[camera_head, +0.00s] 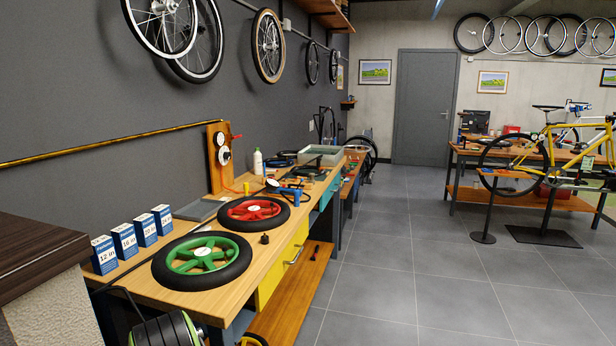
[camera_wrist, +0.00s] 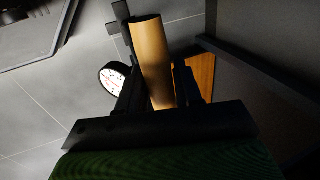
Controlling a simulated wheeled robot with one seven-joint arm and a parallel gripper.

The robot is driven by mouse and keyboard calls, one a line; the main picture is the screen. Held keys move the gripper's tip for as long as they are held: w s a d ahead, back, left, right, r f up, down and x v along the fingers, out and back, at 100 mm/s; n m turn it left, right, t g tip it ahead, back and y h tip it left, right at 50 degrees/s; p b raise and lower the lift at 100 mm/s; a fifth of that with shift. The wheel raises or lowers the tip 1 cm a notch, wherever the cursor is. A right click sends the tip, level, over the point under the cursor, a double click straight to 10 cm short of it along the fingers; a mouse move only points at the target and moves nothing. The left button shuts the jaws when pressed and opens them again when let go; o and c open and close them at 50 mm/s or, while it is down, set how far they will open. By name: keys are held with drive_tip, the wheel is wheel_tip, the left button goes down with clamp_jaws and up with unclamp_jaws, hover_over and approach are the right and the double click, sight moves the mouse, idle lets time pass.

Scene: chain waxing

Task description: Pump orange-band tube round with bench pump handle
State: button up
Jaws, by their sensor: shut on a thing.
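In the wrist view my gripper (camera_wrist: 154,72) is shut on a tan, wood-coloured cylinder, which looks like the pump handle (camera_wrist: 151,45). One dark finger lies on each side of it. A round white gauge (camera_wrist: 113,80) with a black rim and red marks sits just left of the fingers. The rest of the pump is mostly hidden or in shadow. I cannot make out my gripper or the held handle in the head view. I cannot pick out an orange-band tube with certainty in either view.
On the workbench (camera_head: 137,287) lie a green-spoked wheel (camera_head: 202,254) and a red-spoked wheel (camera_head: 253,211). Several blue tube boxes (camera_head: 125,241) stand at its left edge. An upright board (camera_head: 216,174) carries a dial.

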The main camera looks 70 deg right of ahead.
clamp_jaws()
wheel_tip(320, 180, up, 36)
drive_tip(key=p, duration=2.4)
wheel_tip(320, 180, down, 37)
drive_tip(key=b, duration=3.1)
drive_tip(key=shift+r, duration=0.2)
drive_tip(key=shift+s+r, duration=0.1)
